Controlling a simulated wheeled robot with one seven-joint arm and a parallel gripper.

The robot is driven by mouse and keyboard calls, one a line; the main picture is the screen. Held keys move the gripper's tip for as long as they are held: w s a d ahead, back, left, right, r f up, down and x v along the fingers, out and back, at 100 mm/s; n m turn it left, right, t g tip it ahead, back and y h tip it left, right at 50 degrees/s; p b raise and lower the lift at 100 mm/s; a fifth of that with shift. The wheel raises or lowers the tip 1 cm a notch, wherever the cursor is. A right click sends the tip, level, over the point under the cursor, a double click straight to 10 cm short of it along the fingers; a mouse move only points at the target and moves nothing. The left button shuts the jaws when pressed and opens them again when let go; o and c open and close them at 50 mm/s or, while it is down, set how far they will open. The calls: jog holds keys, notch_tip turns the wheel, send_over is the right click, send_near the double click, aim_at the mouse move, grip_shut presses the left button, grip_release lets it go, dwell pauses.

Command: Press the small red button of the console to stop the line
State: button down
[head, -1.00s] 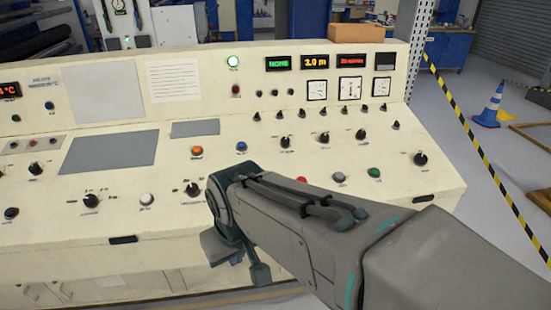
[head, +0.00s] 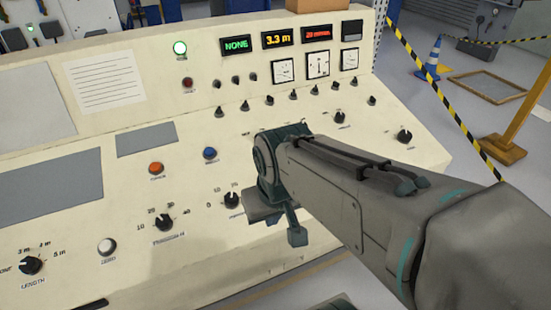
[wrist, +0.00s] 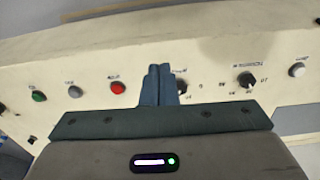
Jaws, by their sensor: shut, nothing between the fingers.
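The small red button (wrist: 118,87) shows in the wrist view on the cream console (head: 60,150), just left of my gripper's fingers. In the head view my arm hides it. My gripper (wrist: 161,70) is shut and empty; its fingertips overlap the panel between the red button and a black knob (wrist: 181,86). I cannot tell how far they are from the panel. In the head view my gripper hangs over the console's lower right, with its fingertips mostly hidden.
Near the red button are a grey button (wrist: 75,91) and a green button (wrist: 38,96). An orange button (head: 155,168), a blue button (head: 210,153) and a white button (head: 107,246) sit further left.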

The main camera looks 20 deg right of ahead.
jog(key=w+d+f+t+y, duration=0.1)
jog(key=w+d+f+y, duration=0.15)
jog(key=w, duration=0.25)
jog(key=w+d+f+y, duration=0.1)
jog(key=w+y, duration=0.3)
jog(key=w, duration=0.1)
jog(key=w+d+t+b, duration=0.1)
jog(key=w+d+t, duration=0.4)
jog(key=d, duration=0.6)
jog(key=shift+w+d+f+m+t, duration=0.3)
jog(key=shift+w+f+m, duration=0.15)
jog(key=shift+w, duration=0.3)
jog(key=shift+a+f+h, duration=0.1)
jog(key=shift+h, duration=0.15)
jog(key=f+b, duration=0.1)
jog(key=f, duration=0.1)
jog(key=w+f+b, duration=0.1)
jog(key=f, duration=0.2)
jog(key=f+b, duration=0.1)
jog(key=f, duration=0.1)
jog(key=shift+w+f, duration=0.15)
jog(key=shift+w, duration=0.2)
jog(key=shift+w+f+b, duration=0.15)
jog(key=shift+f+b, duration=0.4)
jog(key=shift+b, duration=0.45)
